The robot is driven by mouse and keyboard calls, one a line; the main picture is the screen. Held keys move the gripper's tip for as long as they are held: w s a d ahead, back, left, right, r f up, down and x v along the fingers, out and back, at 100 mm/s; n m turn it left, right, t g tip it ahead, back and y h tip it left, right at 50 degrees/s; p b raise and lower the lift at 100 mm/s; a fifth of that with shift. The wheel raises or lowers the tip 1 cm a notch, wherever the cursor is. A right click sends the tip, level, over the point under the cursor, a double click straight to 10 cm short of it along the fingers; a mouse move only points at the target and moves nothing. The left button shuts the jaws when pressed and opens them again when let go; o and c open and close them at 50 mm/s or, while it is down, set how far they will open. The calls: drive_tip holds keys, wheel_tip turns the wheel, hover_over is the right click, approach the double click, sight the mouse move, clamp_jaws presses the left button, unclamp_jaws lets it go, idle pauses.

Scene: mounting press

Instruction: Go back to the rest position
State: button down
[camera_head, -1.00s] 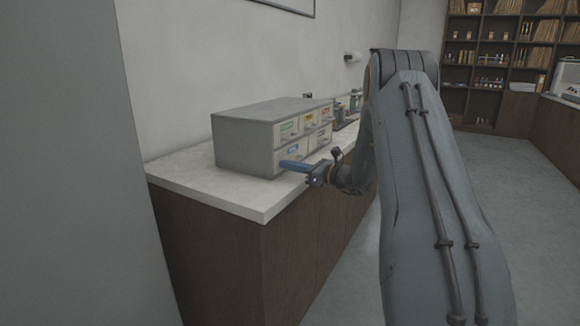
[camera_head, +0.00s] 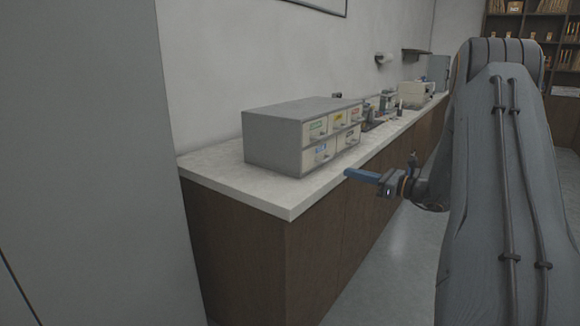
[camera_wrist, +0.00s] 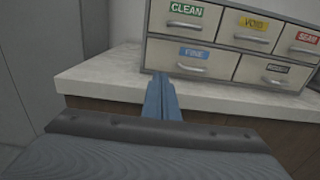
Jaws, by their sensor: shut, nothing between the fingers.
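My gripper (camera_head: 350,173) is shut and empty. Its blue fingers point left toward the front edge of the counter, in the air in front of it. In the wrist view the blue fingertips (camera_wrist: 160,80) lie together, just below the drawer with the blue label. My grey arm stands large at the right of the head view. The grey drawer cabinet (camera_head: 270,143) sits on the white counter, apart from my gripper. Its labelled drawers, with green, yellow, red, blue and black labels, look shut; the wrist view shows their fronts (camera_wrist: 193,60) close up.
The white counter (camera_head: 232,183) on brown cupboards runs away to the back right. Small devices (camera_head: 385,103) and a pale box-shaped machine (camera_head: 416,93) stand farther along it. A grey panel (camera_head: 80,150) fills the left side. Shelves (camera_head: 530,40) stand at the far right. The floor (camera_head: 385,255) beside the counter is clear.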

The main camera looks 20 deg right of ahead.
drive_tip(key=s+a+f+n+g+p, duration=0.1)
drive_tip(key=s+a+n+g, duration=0.35)
drive_tip(key=a, duration=0.35)
drive_tip(key=s+a+f+n+g+h+p, duration=0.1)
drive_tip(key=s+a+n+g, duration=0.4)
drive_tip(key=a, duration=0.4)
drive_tip(key=s+a+f+n+g+p, duration=0.1)
drive_tip(key=s+a+n+g+p, duration=0.15)
drive_tip(key=s+a, duration=0.5)
drive_tip(key=s+a+r+n+g+h+p, duration=0.1)
drive_tip(key=s+a+n+g+h+p, duration=0.1)
drive_tip(key=s+n+h, duration=0.7)
drive_tip(key=shift+s+r+n+g+h+p, duration=0.15)
drive_tip(key=shift+s+n+g+h+p, duration=0.2)
drive_tip(key=shift+s+n, duration=4.15)
drive_tip(key=shift+s+a+m, duration=0.1)
drive_tip(key=shift+s+m, duration=0.55)
drive_tip(key=shift+m, duration=0.05)
